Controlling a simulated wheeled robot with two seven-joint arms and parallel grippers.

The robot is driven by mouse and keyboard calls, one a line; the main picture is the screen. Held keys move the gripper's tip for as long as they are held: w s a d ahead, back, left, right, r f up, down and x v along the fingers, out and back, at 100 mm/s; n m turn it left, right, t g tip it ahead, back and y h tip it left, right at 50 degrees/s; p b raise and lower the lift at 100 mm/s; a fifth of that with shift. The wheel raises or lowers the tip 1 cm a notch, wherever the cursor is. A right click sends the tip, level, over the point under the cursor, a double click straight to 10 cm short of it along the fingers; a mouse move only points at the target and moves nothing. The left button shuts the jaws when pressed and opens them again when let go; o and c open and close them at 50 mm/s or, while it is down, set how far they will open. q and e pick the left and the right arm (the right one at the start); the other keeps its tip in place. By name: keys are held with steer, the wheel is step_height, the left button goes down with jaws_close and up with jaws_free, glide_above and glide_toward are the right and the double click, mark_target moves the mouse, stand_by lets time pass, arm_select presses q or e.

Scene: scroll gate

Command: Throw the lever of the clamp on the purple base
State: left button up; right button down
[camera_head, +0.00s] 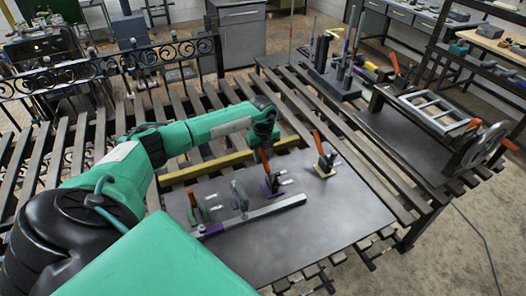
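The clamp on the purple base (272,190) stands on the dark metal plate (340,225), near its middle. Its orange lever (265,160) stands up, leaning slightly left. My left arm reaches in from the left, and my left gripper (267,138) points down right at the top of this lever. The fingers are dark and small, so I cannot tell whether they are open, shut or touching the lever. My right gripper is not in view.
A clamp with an orange lever on a pale yellow base (323,171) stands to the right. A clamp on a green base (197,216) stands to the left. A grey bar with a purple end (212,230) lies in front. A yellow beam (225,165) runs behind.

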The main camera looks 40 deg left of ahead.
mark_target(266, 161)
arm_select(q)
steer(key=shift+f, duration=0.15)
jaws_close()
steer(key=shift+s+d+r+t+y, duration=0.25)
steer(key=shift+d+r+t+y, duration=0.25)
steer(key=shift+y, duration=0.3)
steer(key=shift+s+d+r+t+y+b, duration=0.15)
steer(key=shift+s+d+t+y+b, duration=0.05)
steer(key=shift+d+y+b, duration=0.25)
steer(key=shift+s+d+r+t+y+b, duration=0.1)
steer(key=shift+s+d+t+y+b, duration=0.1)
steer(key=shift+d+y+b, duration=0.25)
steer(key=y+b, duration=0.1)
steer(key=d+t+y+b, duration=0.1)
steer(key=b, duration=0.1)
steer(key=shift+s+d+r, duration=0.2)
steer(key=shift+s+r, duration=0.05)
steer(key=shift+s, duration=0.15)
steer(key=shift+s+d+r+y+b, duration=0.2)
steer(key=shift+d+r+y+b, duration=0.15)
steer(key=shift+b, duration=0.45)
